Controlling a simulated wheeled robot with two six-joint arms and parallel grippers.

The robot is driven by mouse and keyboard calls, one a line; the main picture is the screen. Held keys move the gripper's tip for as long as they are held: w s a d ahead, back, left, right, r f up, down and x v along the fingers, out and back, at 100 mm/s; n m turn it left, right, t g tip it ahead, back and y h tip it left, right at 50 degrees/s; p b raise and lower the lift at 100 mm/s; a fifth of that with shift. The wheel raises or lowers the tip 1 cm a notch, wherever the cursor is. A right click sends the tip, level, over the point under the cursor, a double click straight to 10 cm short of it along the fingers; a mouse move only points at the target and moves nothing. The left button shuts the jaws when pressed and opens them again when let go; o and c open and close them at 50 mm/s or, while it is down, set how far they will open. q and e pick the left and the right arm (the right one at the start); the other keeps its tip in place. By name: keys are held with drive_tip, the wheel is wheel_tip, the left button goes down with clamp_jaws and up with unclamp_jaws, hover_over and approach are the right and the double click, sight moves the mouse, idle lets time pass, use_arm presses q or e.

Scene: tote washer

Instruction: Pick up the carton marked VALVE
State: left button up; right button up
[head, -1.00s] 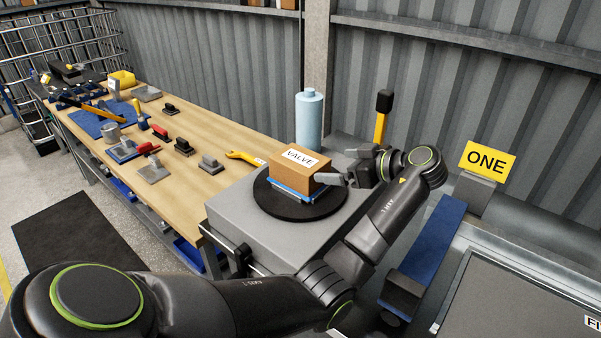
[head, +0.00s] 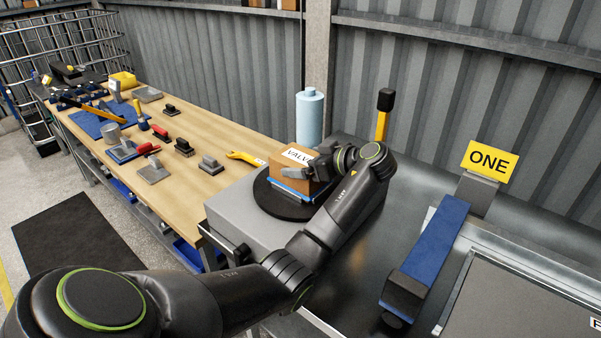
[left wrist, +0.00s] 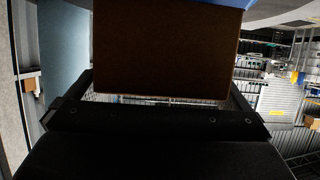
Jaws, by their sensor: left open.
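The brown carton (head: 288,180), with a white label of which "VAL" shows, sits on a blue-edged support on a black turntable (head: 282,209). My left gripper (head: 305,168) is at the carton's right side, with one grey finger along its near face. The other finger is hidden in the head view. In the left wrist view the carton (left wrist: 165,50) fills the upper middle, ahead of the palm and between the open fingers (left wrist: 160,92). Whether either finger touches it I cannot tell. My right gripper is not in view.
A light blue bottle (head: 309,118) stands just behind the turntable, and a yellow post with a black top (head: 382,124) stands to its right. The wooden bench (head: 190,135) at left holds tools. A yellow "ONE" sign (head: 489,161) stands at right beside a blue strip (head: 433,240).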

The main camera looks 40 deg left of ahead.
use_arm(q)
drive_tip(key=shift+c, duration=0.4)
drive_tip(key=c, duration=1)
drive_tip(key=shift+r, duration=0.1)
